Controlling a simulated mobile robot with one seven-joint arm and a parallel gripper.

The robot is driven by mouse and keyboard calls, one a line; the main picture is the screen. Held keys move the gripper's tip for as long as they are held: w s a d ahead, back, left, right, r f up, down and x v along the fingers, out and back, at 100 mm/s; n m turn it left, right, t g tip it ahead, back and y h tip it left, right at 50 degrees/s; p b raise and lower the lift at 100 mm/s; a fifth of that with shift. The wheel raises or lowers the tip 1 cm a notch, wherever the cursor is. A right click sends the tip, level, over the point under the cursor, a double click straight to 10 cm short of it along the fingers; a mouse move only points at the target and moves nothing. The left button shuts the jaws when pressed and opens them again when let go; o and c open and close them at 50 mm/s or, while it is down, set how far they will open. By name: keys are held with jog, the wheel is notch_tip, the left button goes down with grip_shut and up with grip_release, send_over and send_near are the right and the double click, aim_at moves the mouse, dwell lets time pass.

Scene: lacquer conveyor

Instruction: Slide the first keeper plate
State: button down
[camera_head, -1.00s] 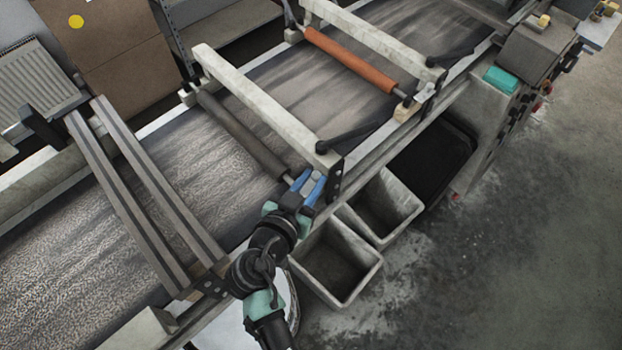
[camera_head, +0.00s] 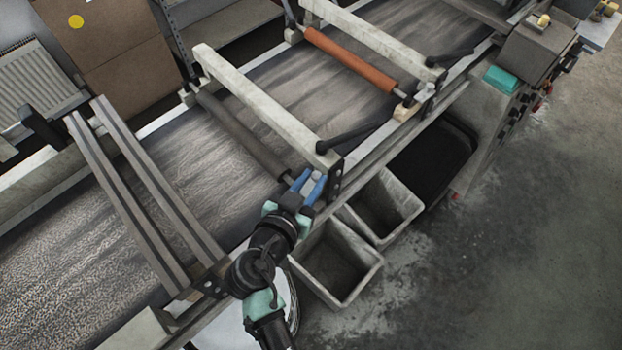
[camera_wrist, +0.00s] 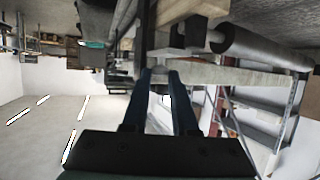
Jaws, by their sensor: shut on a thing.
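My gripper (camera_head: 311,182) is at the near end of the dark grey roller (camera_head: 240,136), beside the near foot of the pale crossbar (camera_head: 265,100). Its blue fingers are close together. In the wrist view my gripper (camera_wrist: 160,76) points at the roller's end mount, with the dark roller (camera_wrist: 262,48) to the right of the fingertips. It is shut on a small part, apparently the keeper plate, which the fingers mostly hide. Its exact seating cannot be made out. A small light plate (camera_head: 425,92) shows at the near end of the orange roller (camera_head: 350,60).
The conveyor belt (camera_head: 190,160) runs under the rollers and a pair of slats (camera_head: 150,200). Two grey bins (camera_head: 340,262) and a black tray (camera_head: 440,160) are below the near rail. A control box with a teal block (camera_head: 500,80) stands right. The floor at right is clear.

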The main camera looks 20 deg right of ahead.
jog(key=shift+w, duration=0.1)
jog(key=shift+w+a+f+b, duration=0.15)
jog(key=shift+w+a+b, duration=0.2)
jog(key=shift+w+b, duration=0.55)
jog(key=shift+s+r, duration=0.2)
jog(key=shift+s, duration=0.05)
jog(key=c, duration=0.7)
grip_release()
jog(key=shift+w, duration=0.15)
jog(key=b+v, duration=0.2)
jog(key=v, duration=1.1)
jog(key=shift+b, duration=0.4)
